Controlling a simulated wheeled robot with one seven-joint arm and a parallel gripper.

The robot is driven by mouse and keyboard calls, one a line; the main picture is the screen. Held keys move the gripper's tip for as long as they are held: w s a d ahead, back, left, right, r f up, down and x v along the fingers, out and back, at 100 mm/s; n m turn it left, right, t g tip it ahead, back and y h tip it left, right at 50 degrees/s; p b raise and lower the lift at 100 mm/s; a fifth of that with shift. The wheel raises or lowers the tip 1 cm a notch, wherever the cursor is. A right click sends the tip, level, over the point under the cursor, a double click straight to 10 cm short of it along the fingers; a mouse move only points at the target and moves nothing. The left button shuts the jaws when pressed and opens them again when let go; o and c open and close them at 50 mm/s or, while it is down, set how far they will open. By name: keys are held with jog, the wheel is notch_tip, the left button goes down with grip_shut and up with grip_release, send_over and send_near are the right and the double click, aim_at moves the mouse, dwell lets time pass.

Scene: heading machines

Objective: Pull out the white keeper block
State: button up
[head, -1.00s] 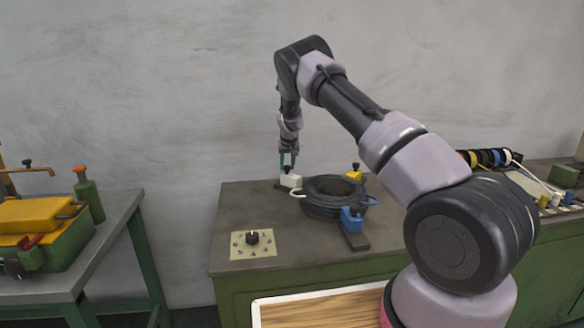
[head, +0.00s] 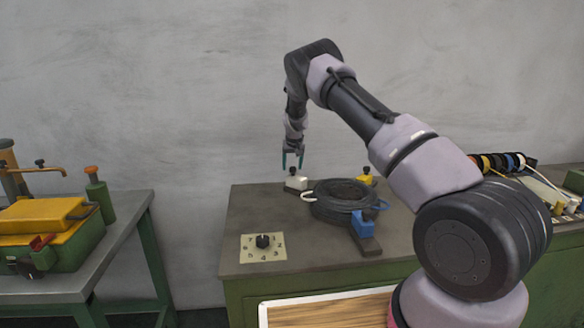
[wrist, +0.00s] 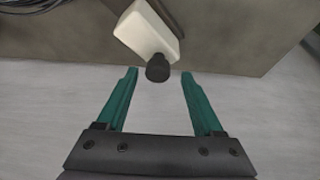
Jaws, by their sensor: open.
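The white keeper block (head: 298,184) sits on the workbench at the left of a black coil (head: 336,205), with a pale loop reaching from it to the coil. A black knob (head: 293,171) sticks up from the block. My gripper (head: 292,164) is open and empty just above the knob. In the wrist view the white block (wrist: 147,30) lies beyond the fingertips. Its knob (wrist: 158,68) appears between the two green fingertips (wrist: 158,74), with a gap on each side; the exact height gap cannot be told.
A yellow block (head: 365,178) and a blue block (head: 364,225) also stand around the coil. A numbered dial plate (head: 263,248) lies at the front left of the bench. A rack of spools (head: 497,161) is at the right, a side table (head: 125,220) at the left.

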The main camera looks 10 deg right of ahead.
jog(key=v, duration=1)
jog(key=s+d+r+m+t+y, duration=0.15)
jog(key=s+d+r, duration=0.25)
jog(key=s+r, duration=0.85)
jog(key=s+d+r+m+y, duration=0.15)
jog(key=s+d+r, duration=0.25)
jog(key=s+r, duration=0.85)
jog(key=s+d+m+t+h, duration=0.1)
jog(key=s, duration=2.5)
jog(key=shift+s+r, duration=0.25)
jog(key=shift+r, duration=0.05)
